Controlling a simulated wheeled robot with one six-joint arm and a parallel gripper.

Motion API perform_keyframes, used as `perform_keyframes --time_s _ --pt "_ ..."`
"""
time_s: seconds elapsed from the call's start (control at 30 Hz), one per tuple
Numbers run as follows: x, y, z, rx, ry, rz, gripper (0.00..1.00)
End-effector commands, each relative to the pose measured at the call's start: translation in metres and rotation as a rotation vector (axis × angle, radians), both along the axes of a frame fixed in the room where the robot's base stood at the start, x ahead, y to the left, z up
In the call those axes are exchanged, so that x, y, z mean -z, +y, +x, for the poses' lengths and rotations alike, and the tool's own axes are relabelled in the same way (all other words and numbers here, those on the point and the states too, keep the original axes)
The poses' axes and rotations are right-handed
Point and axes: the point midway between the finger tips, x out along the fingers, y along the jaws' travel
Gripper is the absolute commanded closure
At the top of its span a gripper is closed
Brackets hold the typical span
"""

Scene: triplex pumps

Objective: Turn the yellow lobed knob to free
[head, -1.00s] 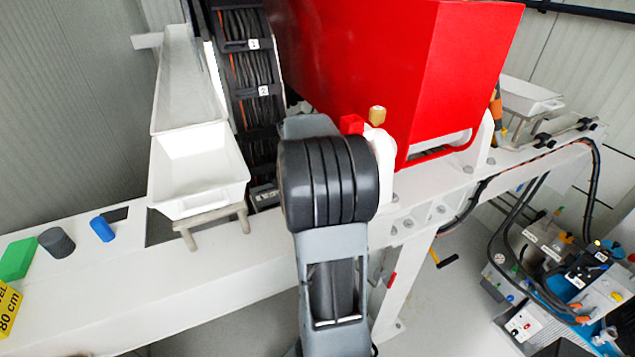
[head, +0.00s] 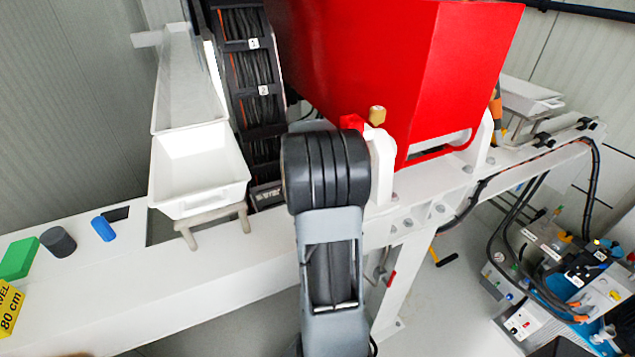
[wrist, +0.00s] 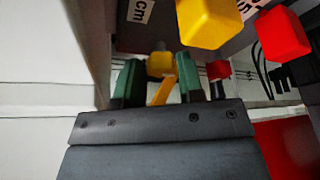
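In the wrist view, a yellow knob (wrist: 160,63) with a yellow-orange bar (wrist: 163,91) below it shows between the two dark green fingers of my gripper (wrist: 158,68). The fingers stand apart. I cannot tell whether they touch the knob. A larger yellow block-like knob (wrist: 207,22) hangs nearer at the top, outside the fingers. I cannot tell from the shapes which yellow piece is the lobed knob. In the head view, a gold-yellow knob (head: 377,114) shows above the white bracket, and my arm hides my gripper.
Red knobs sit right of the yellow ones, one large (wrist: 284,33) and one smaller (wrist: 217,70). In the head view, a red knob (head: 352,122) is beside my arm. A red housing (head: 410,70), white tray (head: 197,168) and white beam (head: 110,290) surround it.

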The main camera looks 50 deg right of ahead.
Motion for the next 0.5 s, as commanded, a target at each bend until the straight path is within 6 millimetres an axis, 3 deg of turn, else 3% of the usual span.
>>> perform_keyframes --time_s 0.3,0.5 --pt "-0.0003 0.0 0.0001 0.0 0.0 0.0 0.95" --pt "0.0009 -0.0003 -0.0011 -0.077 0.0 0.001 0.95"
